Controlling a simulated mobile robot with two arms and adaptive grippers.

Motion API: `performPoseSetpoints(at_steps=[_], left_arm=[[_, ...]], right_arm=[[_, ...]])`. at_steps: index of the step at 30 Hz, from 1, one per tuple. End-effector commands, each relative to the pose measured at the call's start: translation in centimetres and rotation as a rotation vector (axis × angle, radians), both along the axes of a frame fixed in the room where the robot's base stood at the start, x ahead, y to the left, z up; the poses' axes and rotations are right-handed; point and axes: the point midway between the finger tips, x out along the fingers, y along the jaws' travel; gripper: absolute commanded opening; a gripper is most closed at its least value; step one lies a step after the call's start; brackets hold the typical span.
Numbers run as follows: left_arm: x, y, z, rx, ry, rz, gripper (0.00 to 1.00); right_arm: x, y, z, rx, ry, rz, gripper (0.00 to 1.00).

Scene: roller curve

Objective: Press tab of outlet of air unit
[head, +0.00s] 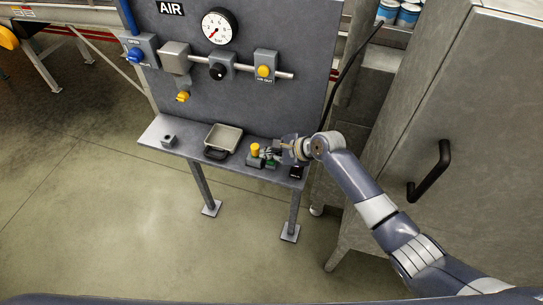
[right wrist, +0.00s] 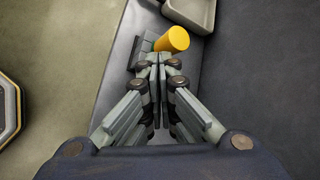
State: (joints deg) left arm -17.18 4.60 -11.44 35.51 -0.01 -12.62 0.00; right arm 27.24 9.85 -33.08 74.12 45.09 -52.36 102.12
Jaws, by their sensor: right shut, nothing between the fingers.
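The air unit is on an upright grey panel (head: 300,100) marked AIR in the head view. Its right-hand box (head: 266,58) has a yellow round part and a label that seems to read AIR OUT. A small device with a yellow cylinder (head: 255,149) stands on the shelf below; the cylinder also shows in the right wrist view (right wrist: 172,40). My right gripper (head: 272,153) is shut and empty, just right of this device. Its fingertips (right wrist: 158,60) are close to the cylinder; I cannot tell whether they touch. No tab can be made out. My left gripper is out of view.
The narrow shelf (head: 185,148) holds a shallow tray (head: 223,138) and a small grey block (head: 168,140). A pressure gauge (head: 219,26), a blue knob (head: 135,55) and a black knob (head: 217,72) are on the panel. A grey cabinet (head: 470,110) stands at right.

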Motion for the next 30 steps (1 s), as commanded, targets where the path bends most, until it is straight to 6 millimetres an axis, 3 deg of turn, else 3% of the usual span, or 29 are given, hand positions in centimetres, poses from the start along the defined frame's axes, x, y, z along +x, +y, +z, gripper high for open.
performPoseSetpoints(at_steps=[3, 14, 23, 30], left_arm=[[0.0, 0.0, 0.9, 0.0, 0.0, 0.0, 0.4], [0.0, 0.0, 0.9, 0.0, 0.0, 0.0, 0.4], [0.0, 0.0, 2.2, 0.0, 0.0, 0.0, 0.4], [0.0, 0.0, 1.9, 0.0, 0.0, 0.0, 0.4]], right_arm=[[0.0, 0.0, 0.8, 0.002, 0.0, -0.001, 0.0], [0.0, 0.0, 0.8, 0.001, -0.002, -0.001, 0.0], [0.0, 0.1, 3.6, 0.003, -0.002, 0.001, 0.0], [0.0, 0.1, 5.4, 0.002, -0.002, 0.0, 0.0]])
